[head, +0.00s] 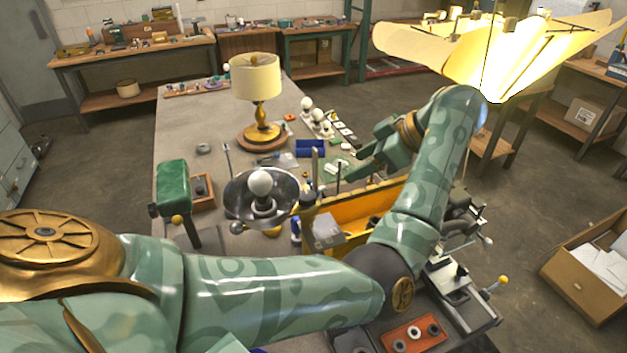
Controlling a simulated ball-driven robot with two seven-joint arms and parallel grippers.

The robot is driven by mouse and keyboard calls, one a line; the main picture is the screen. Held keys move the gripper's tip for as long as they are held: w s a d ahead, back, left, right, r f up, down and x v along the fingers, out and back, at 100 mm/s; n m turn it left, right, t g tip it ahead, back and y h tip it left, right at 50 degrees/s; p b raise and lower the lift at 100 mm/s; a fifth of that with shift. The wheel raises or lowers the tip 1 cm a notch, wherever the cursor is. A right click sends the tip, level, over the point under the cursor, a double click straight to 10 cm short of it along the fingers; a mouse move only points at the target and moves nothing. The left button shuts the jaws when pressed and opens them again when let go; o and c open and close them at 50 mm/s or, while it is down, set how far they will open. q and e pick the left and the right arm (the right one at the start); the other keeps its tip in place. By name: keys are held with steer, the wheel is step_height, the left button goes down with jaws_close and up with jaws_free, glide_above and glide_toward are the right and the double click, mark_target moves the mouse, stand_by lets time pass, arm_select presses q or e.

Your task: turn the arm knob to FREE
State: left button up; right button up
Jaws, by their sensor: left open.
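No knob marked FREE can be made out, and any lettering is too small to read. A silvery dish with a white bulb (261,185) lies face up on the bench, near thin upright rods. A green lamp-like head (172,174) stands left of it, with a small yellow knob (177,220) below. My left arm crosses the foreground and bends up on the right. My left gripper (352,172) is open, pointing left over the bench, right of the dish, with nothing visible in it. Its exact contact with things below cannot be told. My right gripper is out of view.
A table lamp with a cream shade (255,78) stands farther back on the bench (185,120). A lit, petal-shaded lamp (490,50) hangs at upper right. A machine with a yellow-knobbed lever (503,280) is at lower right.

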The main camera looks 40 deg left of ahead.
mark_target(306, 194)
arm_select(q)
steer(key=b+x, duration=0.6)
steer(key=x, duration=0.1)
steer(key=b+x, duration=0.3)
steer(key=shift+d+f, duration=0.1)
steer(key=shift+f, duration=0.55)
steer(key=x, duration=0.1)
steer(key=b+x, duration=0.1)
steer(key=x, duration=0.1)
steer(key=shift+s+a, duration=0.3)
steer(key=shift+a, duration=0.05)
steer(key=shift+s+a+f, duration=0.15)
steer(key=shift+a+f, duration=0.2)
steer(key=shift+a, duration=0.1)
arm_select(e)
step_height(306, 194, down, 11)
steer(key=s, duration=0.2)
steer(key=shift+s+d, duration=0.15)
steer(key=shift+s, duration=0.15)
arm_select(q)
steer(key=c, duration=1)
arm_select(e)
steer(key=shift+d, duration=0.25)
